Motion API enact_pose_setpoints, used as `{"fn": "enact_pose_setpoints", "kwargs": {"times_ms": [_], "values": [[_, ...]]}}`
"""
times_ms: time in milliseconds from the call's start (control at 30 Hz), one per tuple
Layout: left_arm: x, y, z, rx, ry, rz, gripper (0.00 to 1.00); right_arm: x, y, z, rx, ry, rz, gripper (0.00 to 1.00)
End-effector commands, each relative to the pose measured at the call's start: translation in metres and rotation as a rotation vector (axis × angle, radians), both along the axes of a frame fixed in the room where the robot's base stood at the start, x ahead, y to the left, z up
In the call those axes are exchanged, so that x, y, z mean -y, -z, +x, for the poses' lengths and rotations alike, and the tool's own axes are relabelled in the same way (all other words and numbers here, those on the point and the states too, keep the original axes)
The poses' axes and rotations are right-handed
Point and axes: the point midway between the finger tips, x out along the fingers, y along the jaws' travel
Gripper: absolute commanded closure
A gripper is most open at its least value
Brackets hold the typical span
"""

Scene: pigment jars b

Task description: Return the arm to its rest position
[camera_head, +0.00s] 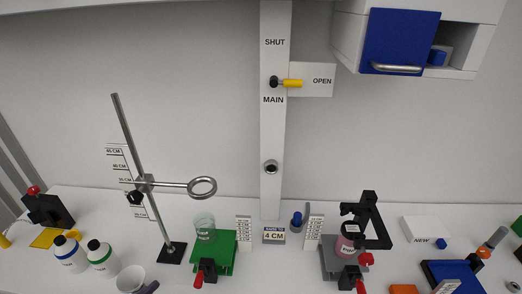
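Neither of my arms nor grippers shows in the head view. I cannot tell from this view where they are or whether they hold anything.
A bench holds a ring stand (166,235), a green jack (223,262) with a glass beaker (204,228), and a grey jack (331,262) with a pink jar (346,246). Bottles (68,255) stand left. A cabinet with a blue door (400,38) hangs upper right. The space above the bench centre is clear.

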Motion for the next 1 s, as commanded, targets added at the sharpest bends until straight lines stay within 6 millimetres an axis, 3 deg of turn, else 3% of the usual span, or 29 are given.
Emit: {"fn": "enact_pose_setpoints", "kwargs": {"times_ms": [33, 133, 433, 600, 767, 1000], "values": [[0.009, 0.018, -0.013, -0.039, 0.000, -0.025, 0.00, 0.000, 0.001, -0.001, -0.002, 0.001, 0.001, 0.57], [0.025, 0.029, -0.025, -0.066, -0.015, -0.090, 0.00, -0.002, 0.001, -0.002, -0.006, 0.002, 0.006, 0.57], [0.079, 0.022, -0.052, -0.143, -0.091, -0.327, 0.00, -0.001, -0.003, 0.005, 0.012, 0.004, 0.006, 0.57], [0.099, 0.018, -0.062, -0.396, -0.261, -0.621, 0.00, 0.000, -0.001, 0.001, 0.003, 0.002, 0.002, 0.57], [0.094, 0.022, -0.077, -0.778, -0.530, -1.054, 0.00, 0.001, 0.000, 0.000, 0.000, -0.003, -0.004, 0.57], [0.071, 0.034, -0.125, -1.203, -1.033, -1.704, 0.00, 0.002, 0.001, -0.001, -0.001, -0.005, -0.007, 0.57]]}}
